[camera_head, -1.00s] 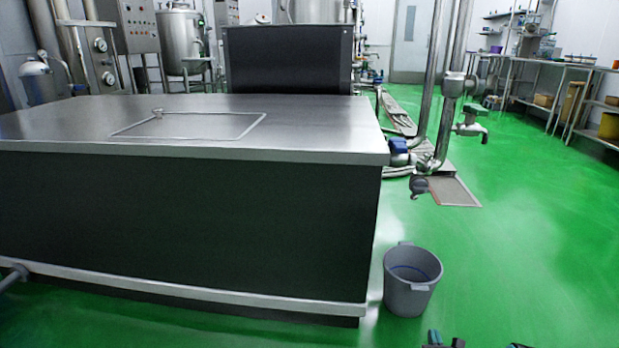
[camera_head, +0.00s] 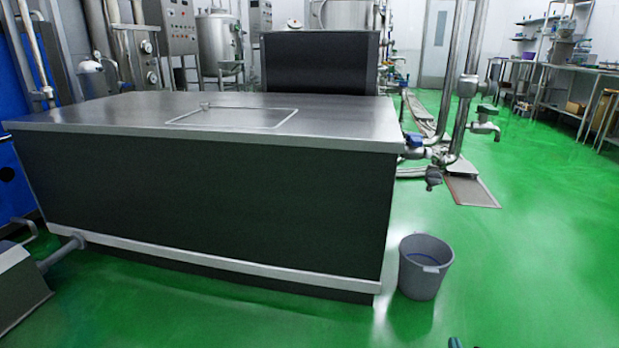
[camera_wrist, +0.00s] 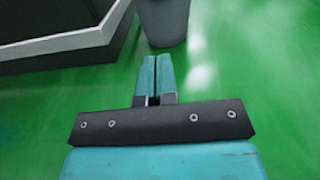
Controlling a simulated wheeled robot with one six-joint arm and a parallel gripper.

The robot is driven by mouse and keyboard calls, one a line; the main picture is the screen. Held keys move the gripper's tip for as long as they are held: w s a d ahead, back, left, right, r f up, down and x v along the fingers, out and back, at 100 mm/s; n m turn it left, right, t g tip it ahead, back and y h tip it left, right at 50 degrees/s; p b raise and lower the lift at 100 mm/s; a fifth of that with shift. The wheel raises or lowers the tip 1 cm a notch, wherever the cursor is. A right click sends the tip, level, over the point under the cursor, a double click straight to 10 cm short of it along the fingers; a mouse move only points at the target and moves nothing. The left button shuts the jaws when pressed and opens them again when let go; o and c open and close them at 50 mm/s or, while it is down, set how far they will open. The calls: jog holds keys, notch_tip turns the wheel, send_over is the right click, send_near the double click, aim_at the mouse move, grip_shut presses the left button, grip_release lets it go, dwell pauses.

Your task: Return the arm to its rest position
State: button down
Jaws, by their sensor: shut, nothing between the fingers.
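My gripper (camera_wrist: 155,76) shows in the wrist view with its two teal fingers close together and nothing between them. It points out over the green floor, with the grey bucket (camera_wrist: 164,22) beyond its fingertips. In the head view only a small dark tip (camera_head: 454,343) shows at the bottom edge, and the rest of my arm is out of that picture.
A large steel-topped tank (camera_head: 210,205) with dark sides fills the left and middle. The grey bucket (camera_head: 424,275) stands on the floor by its right corner. Pipes with valves (camera_head: 465,110) rise behind. Green floor (camera_head: 540,250) is clear at the right.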

jog(key=w+a+r+n+g+y, duration=0.1)
jog(key=w+a+r+n+y, duration=0.5)
jog(key=r, duration=0.3)
jog(key=w+a+r+n+g+y, duration=0.1)
jog(key=w+a+r+n+y, duration=0.35)
jog(key=w+r+n, duration=0.35)
jog(key=s+a+r+n+g+y, duration=0.25)
jog(key=a+r+n, duration=0.35)
jog(key=r, duration=0.3)
jog(key=s+a+r+n+g+y, duration=0.1)
jog(key=a+r+n+g, duration=0.3)
jog(key=a+r+n, duration=0.3)
jog(key=s+a+r+n+g+h, duration=0.1)
jog(key=s+a+r+n+g, duration=0.2)
jog(key=s+r+n, duration=0.5)
jog(key=s+a+r+n+g+h, duration=0.1)
jog(key=s+a+r+n+g, duration=0.2)
jog(key=s+r, duration=0.65)
jog(key=s+d+r+n+g+h+p, duration=0.1)
jog(key=s+d+n+g+h, duration=0.15)
jog(key=s, duration=0.95)
jog(key=s+d+n+g+h+p, duration=0.15)
jog(key=s+n, duration=0.25)
jog(key=s, duration=0.9)
notch_tip(320, 180, up, 37)
jog(key=p, duration=3.6)
jog(key=shift+w+d+t+h, duration=0.3)
jog(key=shift+w+t, duration=0.05)
